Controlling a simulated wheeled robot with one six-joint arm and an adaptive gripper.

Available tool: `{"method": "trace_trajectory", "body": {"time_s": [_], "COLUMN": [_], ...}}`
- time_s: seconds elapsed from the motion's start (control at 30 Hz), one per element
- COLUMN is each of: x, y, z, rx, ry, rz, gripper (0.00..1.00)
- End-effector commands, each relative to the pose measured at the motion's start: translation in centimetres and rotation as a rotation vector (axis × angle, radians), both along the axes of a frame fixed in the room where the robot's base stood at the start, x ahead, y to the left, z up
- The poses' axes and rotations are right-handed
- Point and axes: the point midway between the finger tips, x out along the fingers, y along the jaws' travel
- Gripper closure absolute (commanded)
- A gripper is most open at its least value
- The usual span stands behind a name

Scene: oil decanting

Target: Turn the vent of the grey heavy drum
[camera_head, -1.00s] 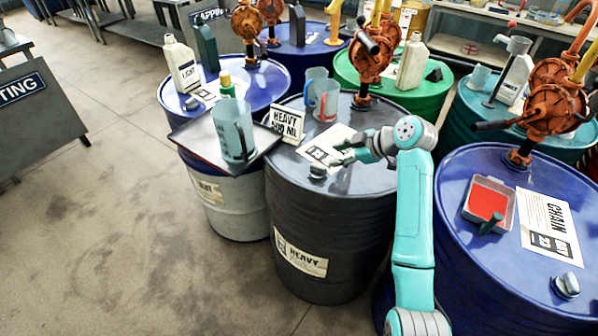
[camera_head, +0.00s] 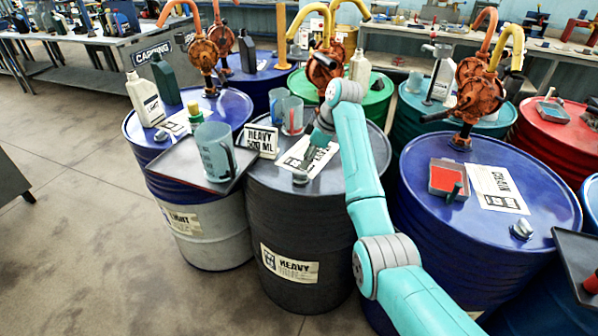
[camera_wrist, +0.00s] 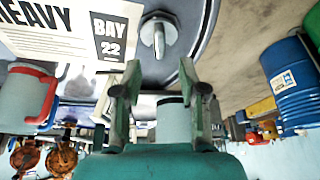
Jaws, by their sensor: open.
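The grey heavy drum (camera_head: 268,215) stands in the middle of the head view, with a "HEAVY" label on its side. Its vent (camera_head: 300,178), a small metal cap with a raised grip, sits near the front of the lid. The vent also shows in the wrist view (camera_wrist: 158,35), upper middle, just beyond the gap between my fingertips. My gripper (camera_wrist: 158,70) is open and empty, with a finger either side of the gap and no visible contact with the vent. In the head view my gripper (camera_head: 316,152) is over the lid, just behind and right of the vent.
A paper label, a "HEAVY 500 ML" sign (camera_head: 262,141) and jugs (camera_head: 292,115) are on the same lid. A tray (camera_head: 180,168) with a measuring jug (camera_head: 214,152) adjoins at left. A blue drum (camera_head: 420,190) stands close at right. Rust-coloured pumps (camera_head: 322,72) rise behind.

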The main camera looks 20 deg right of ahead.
Motion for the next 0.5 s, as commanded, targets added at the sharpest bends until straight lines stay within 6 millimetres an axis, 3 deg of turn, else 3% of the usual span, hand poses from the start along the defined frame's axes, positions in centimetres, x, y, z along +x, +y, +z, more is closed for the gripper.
{"method": "trace_trajectory", "body": {"time_s": [0.2, 0.5], "x": [0.6, 1.0], "y": [1.3, 2.0], "z": [-3.4, -5.4], "rx": [0.000, 0.000], "ry": [0.001, 0.000], "rz": [0.000, 0.001], "gripper": [0.58, 0.58]}}
